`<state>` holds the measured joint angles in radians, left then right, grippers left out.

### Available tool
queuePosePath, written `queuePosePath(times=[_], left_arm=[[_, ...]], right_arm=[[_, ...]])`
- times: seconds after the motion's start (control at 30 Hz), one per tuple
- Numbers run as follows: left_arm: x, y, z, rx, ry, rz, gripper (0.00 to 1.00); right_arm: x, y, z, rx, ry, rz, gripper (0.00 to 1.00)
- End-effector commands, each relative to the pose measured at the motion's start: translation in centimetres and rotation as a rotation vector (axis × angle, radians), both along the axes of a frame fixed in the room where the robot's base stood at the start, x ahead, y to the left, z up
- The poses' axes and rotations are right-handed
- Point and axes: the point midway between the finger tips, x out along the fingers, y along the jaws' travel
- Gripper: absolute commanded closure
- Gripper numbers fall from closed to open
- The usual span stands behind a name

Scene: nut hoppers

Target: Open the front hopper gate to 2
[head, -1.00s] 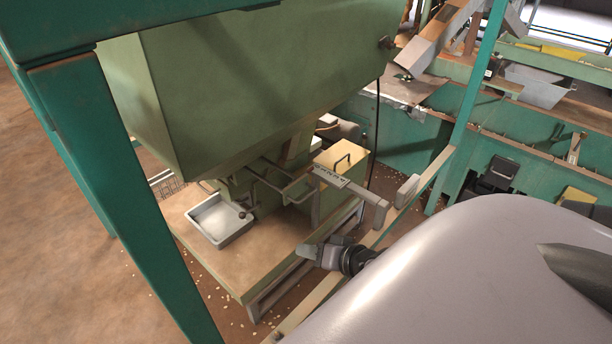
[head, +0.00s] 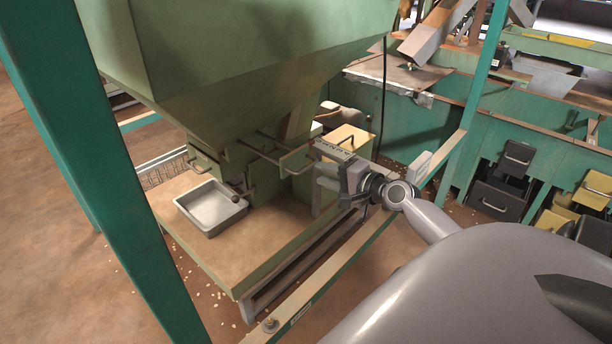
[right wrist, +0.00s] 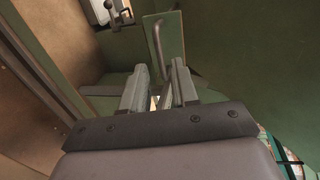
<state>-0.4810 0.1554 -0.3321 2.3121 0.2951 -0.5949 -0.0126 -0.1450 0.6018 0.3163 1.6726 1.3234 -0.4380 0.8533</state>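The front green hopper (head: 250,50) hangs over a low bench in the head view. Below its spout, a gate slide ends in a green plate (head: 294,159) with a wire handle. A grey scale bar (head: 334,150) with marks runs right from there; its far end is hidden behind my right gripper. My right gripper (head: 326,181) is open beside the scale bar, pointing left at the plate. In the right wrist view the two fingers (right wrist: 160,70) stand apart, with the green plate (right wrist: 166,36) and its handle (right wrist: 158,42) just ahead. My left gripper is not in view.
A yellow box (head: 345,139) stands behind the scale. A rail (head: 335,276) crosses in front of the bench, and a green post (head: 110,150) stands at left. Black bins (head: 500,190) are at right.

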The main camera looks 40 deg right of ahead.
Motion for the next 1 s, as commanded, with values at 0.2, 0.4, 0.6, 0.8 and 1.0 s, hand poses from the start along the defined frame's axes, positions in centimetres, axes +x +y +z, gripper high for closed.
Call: queuePosePath(times=[0.2, 0.4, 0.6, 0.8, 1.0], left_arm=[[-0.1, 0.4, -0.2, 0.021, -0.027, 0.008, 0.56], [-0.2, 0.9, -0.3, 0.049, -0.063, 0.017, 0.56], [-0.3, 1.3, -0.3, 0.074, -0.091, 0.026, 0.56], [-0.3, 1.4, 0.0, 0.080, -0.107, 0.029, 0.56], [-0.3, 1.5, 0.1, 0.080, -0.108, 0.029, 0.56]], right_arm=[[2.1, 0.2, -0.5, -0.002, -0.002, 0.000, 0.71], [4.5, 0.4, -1.1, -0.002, -0.001, 0.000, 0.71], [6.1, 0.6, -1.4, -0.003, 0.000, 0.001, 0.71], [6.6, 0.6, -1.5, -0.003, 0.002, 0.001, 0.71], [6.6, 0.6, -1.5, -0.003, 0.002, 0.002, 0.71]])
